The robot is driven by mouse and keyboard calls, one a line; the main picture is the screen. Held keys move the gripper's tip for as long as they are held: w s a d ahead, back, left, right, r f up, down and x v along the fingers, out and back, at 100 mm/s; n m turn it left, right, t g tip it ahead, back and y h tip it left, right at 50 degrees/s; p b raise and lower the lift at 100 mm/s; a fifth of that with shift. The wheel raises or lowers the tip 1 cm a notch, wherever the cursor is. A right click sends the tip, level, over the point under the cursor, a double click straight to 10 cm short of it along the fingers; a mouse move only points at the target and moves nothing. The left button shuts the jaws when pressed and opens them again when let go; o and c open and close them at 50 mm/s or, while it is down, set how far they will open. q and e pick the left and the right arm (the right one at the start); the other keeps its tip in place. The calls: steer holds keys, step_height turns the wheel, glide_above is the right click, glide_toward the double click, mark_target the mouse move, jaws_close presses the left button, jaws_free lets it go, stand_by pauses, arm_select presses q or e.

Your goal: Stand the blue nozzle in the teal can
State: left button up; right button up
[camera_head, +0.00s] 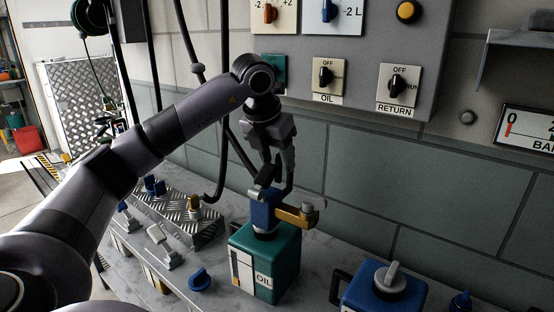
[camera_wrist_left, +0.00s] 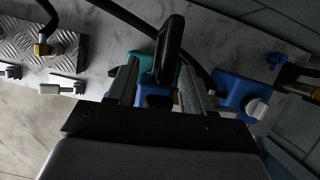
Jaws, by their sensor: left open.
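The blue nozzle (camera_head: 263,210) stands upright at the mouth of the teal can (camera_head: 279,262), which is labelled OIL. A yellow arm with a grey knob sticks out to its right. The nozzle's lower end is hidden, so how deep it sits cannot be told. My left gripper (camera_head: 276,182) is just above the nozzle, pointing down. In the left wrist view the open fingers (camera_wrist_left: 158,88) are on either side of the nozzle's dark handle, with the blue body (camera_wrist_left: 152,90) and part of the teal can (camera_wrist_left: 143,59) beyond. My right gripper is not in view.
A blue can (camera_head: 385,292) with a grey cap stands to the right on the grey bench. A blue knob-like part (camera_head: 200,279) lies at front left. A tread-plate block (camera_head: 178,212) stands behind it. A control panel (camera_head: 350,45) and dark hoses are at the wall behind.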

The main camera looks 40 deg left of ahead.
arm_select(q)
steer(key=v, duration=0.6)
steer(key=shift+s+r, duration=0.1)
steer(key=shift+r, duration=0.2)
